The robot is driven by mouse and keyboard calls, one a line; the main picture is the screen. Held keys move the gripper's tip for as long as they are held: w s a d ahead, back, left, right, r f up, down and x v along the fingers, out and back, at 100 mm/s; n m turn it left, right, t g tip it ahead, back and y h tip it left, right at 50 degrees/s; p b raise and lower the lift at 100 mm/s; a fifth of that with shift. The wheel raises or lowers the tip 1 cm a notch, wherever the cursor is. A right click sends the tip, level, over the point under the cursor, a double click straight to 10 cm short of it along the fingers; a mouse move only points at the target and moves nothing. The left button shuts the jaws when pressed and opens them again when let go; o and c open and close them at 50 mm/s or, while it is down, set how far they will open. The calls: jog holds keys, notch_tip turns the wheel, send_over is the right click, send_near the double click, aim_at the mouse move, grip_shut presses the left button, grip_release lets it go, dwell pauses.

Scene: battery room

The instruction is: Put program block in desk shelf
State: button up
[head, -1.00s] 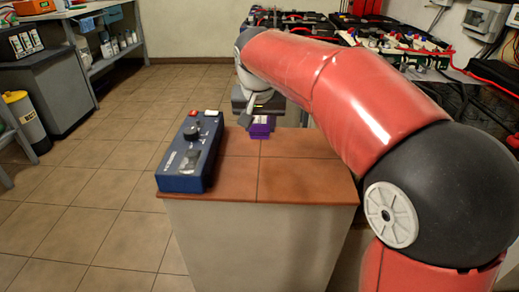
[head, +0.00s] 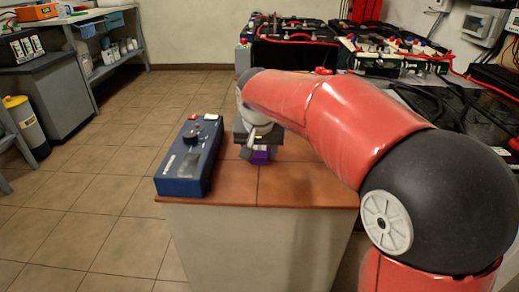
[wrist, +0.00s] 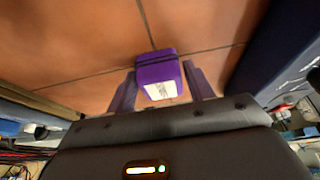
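The program block, a small purple block with a pale label, stands on the brown tiled top of a pedestal (head: 300,185). In the wrist view the block (wrist: 157,72) lies between the two fingers of my gripper (wrist: 160,82). The fingers are apart, one on each side of it, with little or no gap; firm contact cannot be made out. In the head view my gripper (head: 258,150) is low over the block (head: 262,155), mostly hiding it. A grey desk (head: 100,30) with a lower shelf (head: 118,66) holding small containers stands at the back left.
A blue control box (head: 188,160) with buttons and a knob sits on the pedestal, left of my gripper. Batteries and cables (head: 300,30) fill the back right. A yellow-topped cylinder (head: 25,125) stands at the far left. The tiled floor left of the pedestal is clear.

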jog(key=shift+o, duration=1.2)
